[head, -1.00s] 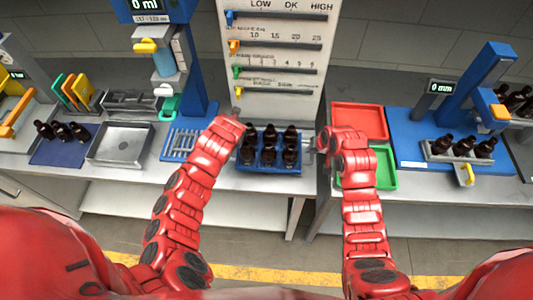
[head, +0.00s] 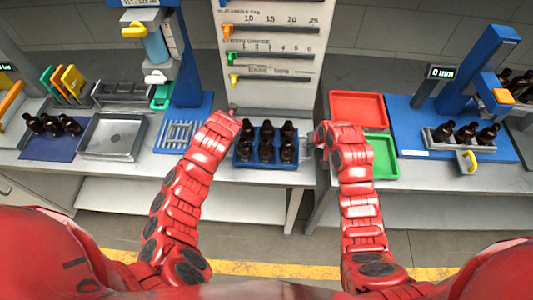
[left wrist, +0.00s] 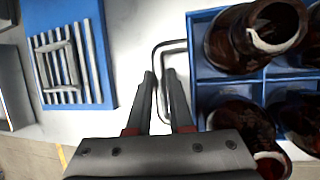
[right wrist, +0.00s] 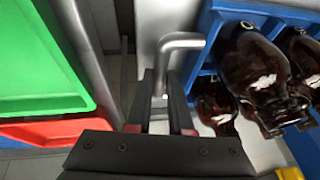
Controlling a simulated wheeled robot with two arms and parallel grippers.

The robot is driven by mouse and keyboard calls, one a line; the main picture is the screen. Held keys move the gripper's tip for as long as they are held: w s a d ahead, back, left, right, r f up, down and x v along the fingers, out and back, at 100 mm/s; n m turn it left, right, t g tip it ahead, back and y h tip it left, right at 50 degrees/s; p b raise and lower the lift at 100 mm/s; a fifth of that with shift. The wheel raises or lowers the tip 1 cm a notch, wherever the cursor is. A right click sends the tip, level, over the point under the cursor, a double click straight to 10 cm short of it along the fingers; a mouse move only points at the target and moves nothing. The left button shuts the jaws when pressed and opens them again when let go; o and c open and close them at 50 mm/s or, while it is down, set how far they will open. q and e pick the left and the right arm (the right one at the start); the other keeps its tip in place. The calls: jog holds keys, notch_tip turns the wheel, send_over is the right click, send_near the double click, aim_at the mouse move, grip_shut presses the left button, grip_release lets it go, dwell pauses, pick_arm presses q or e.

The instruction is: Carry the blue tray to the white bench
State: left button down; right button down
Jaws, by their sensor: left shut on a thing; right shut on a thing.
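The blue tray (head: 265,163) holds several amber bottles (head: 267,142) upright in its compartments. It is level at the middle of the head view, over the light bench (head: 215,176); I cannot tell whether it touches the bench. My left gripper (head: 235,115) is at the tray's left side. In the left wrist view its fingers (left wrist: 160,82) are shut on the tray's grey wire handle (left wrist: 172,45). My right gripper (head: 322,133) is at the right side. In the right wrist view its fingers (right wrist: 160,85) are shut on the other handle (right wrist: 181,44).
A tall panel with sliders (head: 270,55) stands behind the tray. A blue stand with a slatted grid (head: 182,137) is to the left. Red (head: 357,108) and green (head: 385,156) trays lie close on the right. A gap separates the two benches beside my right gripper.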

pick_arm(q)
jog(key=shift+f, duration=0.5)
pick_arm(e)
jog(key=shift+f, duration=0.5)
pick_arm(q)
jog(key=c, duration=0.8)
grip_release()
jog(key=shift+s, duration=0.1)
pick_arm(e)
jog(key=c, duration=0.8)
grip_release()
jog(key=shift+s+r, duration=0.1)
pick_arm(q)
jog(key=shift+r, duration=0.2)
jog(key=v, duration=1.1)
jog(key=shift+s+d+r, duration=0.2)
jog(key=shift+s+r, duration=0.05)
jog(key=shift+r, duration=0.05)
pick_arm(e)
jog(key=v, duration=1.2)
pick_arm(q)
jog(key=shift+f, duration=0.1)
